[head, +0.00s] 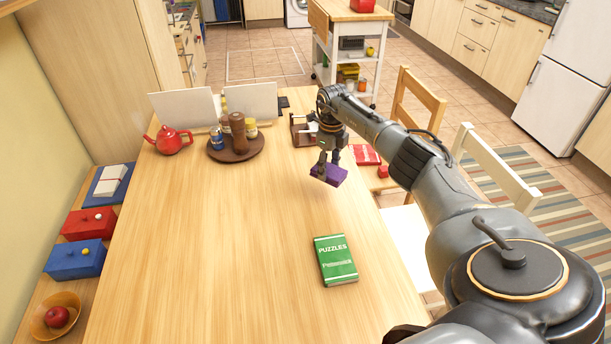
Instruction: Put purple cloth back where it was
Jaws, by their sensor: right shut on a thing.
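The purple cloth (329,175) looks like a small flat folded piece. My right gripper (322,168) is shut on it, with the fingers pointing down, over the far right part of the wooden table. I cannot tell whether the cloth touches the table or hangs a little above it. My right arm comes in from the lower right and hides part of the table's right edge. My left gripper is not in view.
A green puzzle book (335,260) lies nearer on the table (200,270). A round brown tray (236,155) holds jars, beside a red teapot (172,140). A red book (365,155) lies right of the cloth. The table's middle and left are clear.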

